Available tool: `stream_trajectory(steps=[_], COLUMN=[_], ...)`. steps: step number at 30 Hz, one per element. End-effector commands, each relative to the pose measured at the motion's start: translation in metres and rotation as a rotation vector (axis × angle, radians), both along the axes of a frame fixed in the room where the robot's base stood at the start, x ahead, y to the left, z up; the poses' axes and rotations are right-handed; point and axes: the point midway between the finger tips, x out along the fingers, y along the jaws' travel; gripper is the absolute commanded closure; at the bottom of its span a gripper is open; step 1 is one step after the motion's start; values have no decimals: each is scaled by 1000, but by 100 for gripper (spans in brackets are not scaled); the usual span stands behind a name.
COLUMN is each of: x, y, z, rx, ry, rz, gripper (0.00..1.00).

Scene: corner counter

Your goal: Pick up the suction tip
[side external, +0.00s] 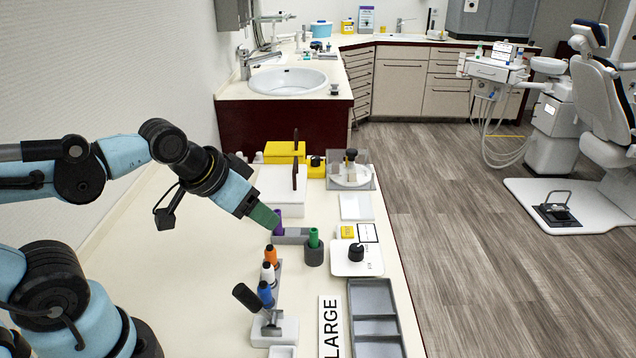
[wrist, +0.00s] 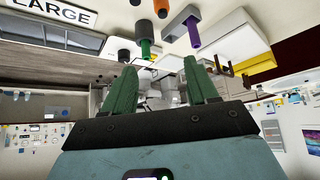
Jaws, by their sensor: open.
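My gripper (side external: 264,216) has green fingers and is tilted down over the counter, close to a purple capped piece (side external: 279,228) in a grey holder. In the wrist view my gripper (wrist: 162,82) is open with nothing between its fingers. A green piece (side external: 314,236) stands upright in a dark grey cup (side external: 314,255) to its right; it also shows beyond the fingers in the wrist view (wrist: 145,48). I cannot tell which piece is the suction tip.
A black-handled tool (side external: 246,297) leans in a white stand (side external: 286,331). A grey divided tray (side external: 374,297) and a LARGE sign (side external: 330,325) lie at the front right. A white box (side external: 283,186) stands behind the purple piece. The counter's left part is clear.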

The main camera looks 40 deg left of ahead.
Motion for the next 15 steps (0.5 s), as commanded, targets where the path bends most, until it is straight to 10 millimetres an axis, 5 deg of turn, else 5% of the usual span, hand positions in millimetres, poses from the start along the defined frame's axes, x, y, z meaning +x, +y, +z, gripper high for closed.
stream_trajectory(steps=[5,15], x=[0,3], y=[0,1], z=[0,2], rx=[0,13], ry=[0,17], rz=[0,-26], gripper=[52,52])
